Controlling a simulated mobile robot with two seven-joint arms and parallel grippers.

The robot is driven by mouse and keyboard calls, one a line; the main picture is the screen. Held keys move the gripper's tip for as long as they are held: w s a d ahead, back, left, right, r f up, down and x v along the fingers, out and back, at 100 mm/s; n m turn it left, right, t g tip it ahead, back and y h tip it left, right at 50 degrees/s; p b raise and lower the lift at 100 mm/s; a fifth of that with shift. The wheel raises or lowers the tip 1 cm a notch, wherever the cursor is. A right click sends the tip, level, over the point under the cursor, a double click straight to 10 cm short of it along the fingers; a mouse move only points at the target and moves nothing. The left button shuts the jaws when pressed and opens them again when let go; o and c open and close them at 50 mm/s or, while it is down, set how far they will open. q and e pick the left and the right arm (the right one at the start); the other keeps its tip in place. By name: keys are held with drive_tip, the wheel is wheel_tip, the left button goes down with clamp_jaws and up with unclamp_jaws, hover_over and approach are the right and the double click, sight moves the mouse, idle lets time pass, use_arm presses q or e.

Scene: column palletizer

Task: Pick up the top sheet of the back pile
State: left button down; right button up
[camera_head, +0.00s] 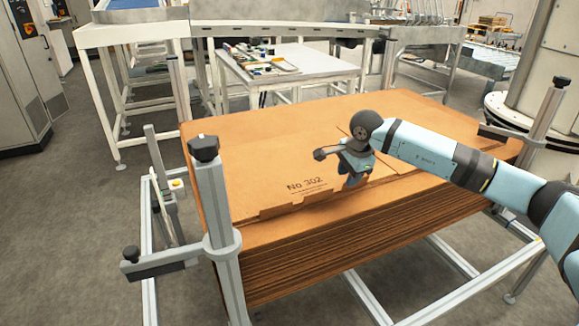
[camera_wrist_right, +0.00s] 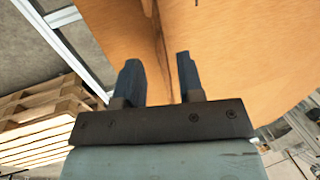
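A pile of brown cardboard sheets (camera_head: 340,262) lies on a metal frame in the head view. Its top sheet (camera_head: 250,160) has "No 302" printed near the front and a notched front edge. I cannot tell a separate back pile apart. My right gripper (camera_head: 352,180) is over the front part of the top sheet, pointing down. In the right wrist view its two dark fingers (camera_wrist_right: 158,75) stand apart, with a cardboard edge (camera_wrist_right: 162,50) visible between or behind them. Contact with the sheet is unclear. My left gripper is not in view.
Upright posts with dark knobs stand at the pile's left (camera_head: 222,215) and right (camera_head: 548,110). A white table (camera_head: 310,68) with small items is behind the pile. Wooden pallets (camera_wrist_right: 45,125) show in the wrist view. Open floor lies left of the frame.

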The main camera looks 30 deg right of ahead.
drive_tip(key=x, duration=0.4)
drive_tip(key=shift+d+f+b, duration=0.2)
drive_tip(key=shift+f+b, duration=0.05)
drive_tip(key=shift+b, duration=0.15)
drive_tip(key=shift+r, duration=0.1)
clamp_jaws()
drive_tip(key=shift+r, duration=0.1)
